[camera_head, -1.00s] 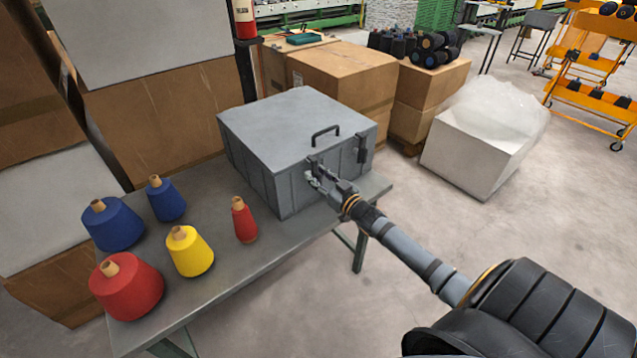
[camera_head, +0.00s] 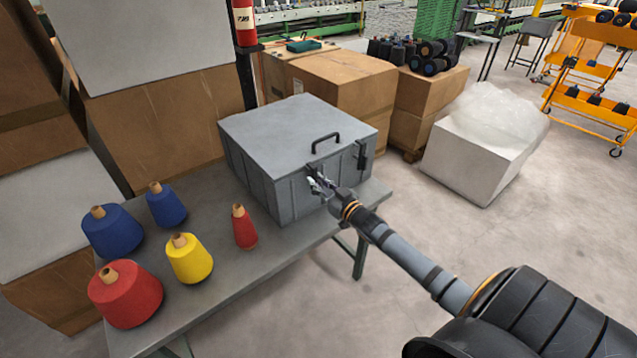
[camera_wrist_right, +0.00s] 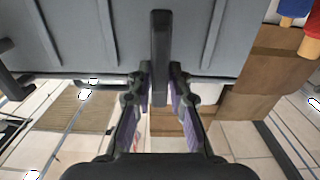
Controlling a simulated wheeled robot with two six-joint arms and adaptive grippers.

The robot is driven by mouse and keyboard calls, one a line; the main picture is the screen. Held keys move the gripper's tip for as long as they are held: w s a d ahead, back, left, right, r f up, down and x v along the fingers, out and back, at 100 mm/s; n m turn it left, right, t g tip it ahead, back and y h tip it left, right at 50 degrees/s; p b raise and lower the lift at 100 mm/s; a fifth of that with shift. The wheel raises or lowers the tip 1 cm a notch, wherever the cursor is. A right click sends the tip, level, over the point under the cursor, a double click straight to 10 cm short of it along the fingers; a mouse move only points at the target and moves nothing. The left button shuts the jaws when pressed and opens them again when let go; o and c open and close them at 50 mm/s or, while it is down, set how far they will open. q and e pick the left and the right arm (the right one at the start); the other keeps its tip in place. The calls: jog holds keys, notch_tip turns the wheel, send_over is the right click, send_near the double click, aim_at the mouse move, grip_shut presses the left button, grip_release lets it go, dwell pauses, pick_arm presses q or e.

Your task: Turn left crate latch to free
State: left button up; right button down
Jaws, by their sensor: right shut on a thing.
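A grey crate (camera_head: 290,140) with a closed lid and a dark lid handle (camera_head: 325,143) stands on the table. Its left latch (camera_wrist_right: 160,45), a dark upright bar, runs down the front face in the right wrist view. My right gripper (camera_wrist_right: 160,78) has one finger on each side of the bar's end and is shut on it. In the head view the right gripper (camera_head: 318,186) is at the crate's front and largely covers this latch. The right latch (camera_head: 362,155) is clear of the gripper. My left gripper is not in view.
On the table (camera_head: 235,275), left of the crate, stand a small red cone (camera_head: 243,228), a yellow cone (camera_head: 189,260), a large red cone (camera_head: 125,295) and two blue cones (camera_head: 112,232). Cardboard boxes (camera_head: 345,90) stand behind.

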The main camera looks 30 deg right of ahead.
jog(key=n+p, duration=0.1)
jog(key=n, duration=0.1)
jog(key=a+n+p, duration=0.1)
jog(key=n, duration=0.2)
jog(key=n+p, duration=0.1)
jog(key=n, duration=0.2)
jog(key=shift+a+f, duration=0.25)
jog(key=shift+f, duration=0.05)
jog(key=n, duration=0.4)
jog(key=shift+s+a+f+n, duration=0.1)
jog(key=shift+a+f+n, duration=0.2)
jog(key=shift+f+n, duration=0.1)
jog(key=n, duration=0.2)
jog(key=f+n, duration=0.1)
jog(key=n, duration=0.1)
jog(key=shift+a+n, duration=0.1)
jog(key=shift+n, duration=0.6)
jog(key=c, duration=1.4)
grip_release()
jog(key=shift+o, duration=0.2)
